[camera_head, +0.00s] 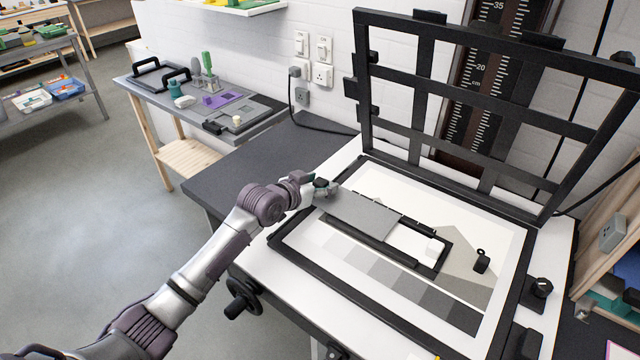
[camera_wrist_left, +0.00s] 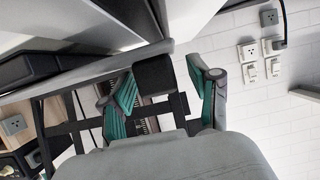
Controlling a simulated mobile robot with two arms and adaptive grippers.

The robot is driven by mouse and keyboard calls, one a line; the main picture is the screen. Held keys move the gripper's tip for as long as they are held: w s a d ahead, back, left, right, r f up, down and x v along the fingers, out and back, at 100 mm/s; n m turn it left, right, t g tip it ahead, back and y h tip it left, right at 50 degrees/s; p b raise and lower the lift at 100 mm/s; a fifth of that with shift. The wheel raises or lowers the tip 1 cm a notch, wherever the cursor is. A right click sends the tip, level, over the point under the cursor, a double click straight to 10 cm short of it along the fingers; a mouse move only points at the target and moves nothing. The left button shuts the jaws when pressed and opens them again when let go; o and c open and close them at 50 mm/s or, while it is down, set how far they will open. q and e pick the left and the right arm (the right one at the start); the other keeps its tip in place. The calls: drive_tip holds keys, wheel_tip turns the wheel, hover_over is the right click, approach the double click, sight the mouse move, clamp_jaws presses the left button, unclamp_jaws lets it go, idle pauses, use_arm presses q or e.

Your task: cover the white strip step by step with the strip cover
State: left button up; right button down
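The strip cover (camera_head: 362,215) is a flat grey plate lying over the left part of a black holder frame (camera_head: 400,255) on the easel. The white strip (camera_head: 408,238) shows uncovered to the right of the plate; its left part is hidden beneath. My left gripper (camera_head: 322,188) is at the left end of the cover. In the left wrist view its teal-padded fingers (camera_wrist_left: 160,92) stand apart on either side of a black block (camera_wrist_left: 153,72), with a gap visible at the right finger. My right gripper is out of view.
A black grid frame (camera_head: 480,100) stands raised behind the easel. A side bench (camera_head: 215,115) with tools is at back left.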

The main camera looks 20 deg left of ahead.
use_arm(q)
drive_tip(key=shift+s+d+r, duration=0.1)
drive_tip(key=shift+s+d, duration=0.05)
drive_tip(key=v, duration=1.1)
drive_tip(key=shift+s, duration=0.35)
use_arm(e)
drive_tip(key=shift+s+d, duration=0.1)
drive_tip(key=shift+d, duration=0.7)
use_arm(q)
drive_tip(key=shift+r, duration=0.2)
